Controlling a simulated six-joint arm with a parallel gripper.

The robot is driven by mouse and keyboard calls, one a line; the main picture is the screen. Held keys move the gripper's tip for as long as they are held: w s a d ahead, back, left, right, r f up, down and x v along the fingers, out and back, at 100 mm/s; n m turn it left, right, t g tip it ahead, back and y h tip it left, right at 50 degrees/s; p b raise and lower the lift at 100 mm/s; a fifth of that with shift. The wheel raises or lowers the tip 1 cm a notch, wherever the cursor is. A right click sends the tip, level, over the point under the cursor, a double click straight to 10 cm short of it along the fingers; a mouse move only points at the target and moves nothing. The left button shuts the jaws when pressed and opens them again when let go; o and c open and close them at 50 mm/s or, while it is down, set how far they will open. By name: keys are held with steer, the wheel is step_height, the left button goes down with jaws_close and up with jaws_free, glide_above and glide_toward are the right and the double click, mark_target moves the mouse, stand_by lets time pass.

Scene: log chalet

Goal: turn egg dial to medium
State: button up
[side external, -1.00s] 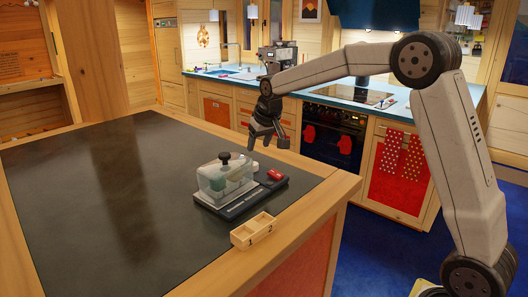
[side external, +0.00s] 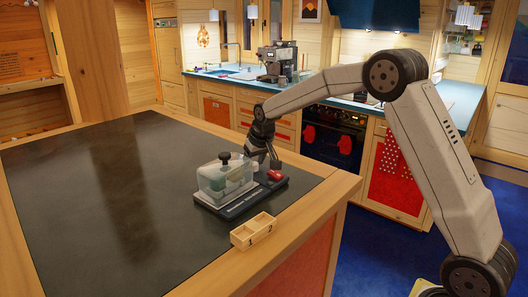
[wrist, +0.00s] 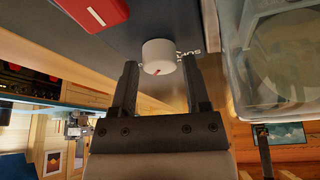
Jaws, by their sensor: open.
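The egg cooker has a dark base (side external: 240,207) on the island top, with a clear lid (side external: 213,182) topped by a black knob. Its white round dial (wrist: 158,55) bears a small red mark, seen in the wrist view beside printed lettering too small to read fully. A red switch (wrist: 93,12) lies left of the dial there; it also shows in the side view (side external: 275,175). My gripper (wrist: 160,62) is open, with one finger on each side of the dial near the fingertips. I cannot tell whether they touch it. In the side view, I cannot make out the dial.
A small wooden box (side external: 253,232) with two compartments stands in front of the cooker near the island's edge. The clear lid (wrist: 285,60) is close to the right finger in the wrist view. The dark island top (side external: 100,200) to the left is bare.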

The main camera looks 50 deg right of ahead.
steer(key=shift+w+f, duration=0.1)
steer(key=shift+f, duration=0.1)
jaws_close()
steer(key=shift+n, duration=0.5)
steer(key=n+y, duration=0.1)
steer(key=n, duration=0.2)
steer(key=shift+d+y, duration=0.1)
steer(key=shift+y, duration=0.2)
steer(key=shift+d+n+y, duration=0.1)
steer(key=shift+n+y, duration=0.7)
steer(key=shift+n, duration=1.6)
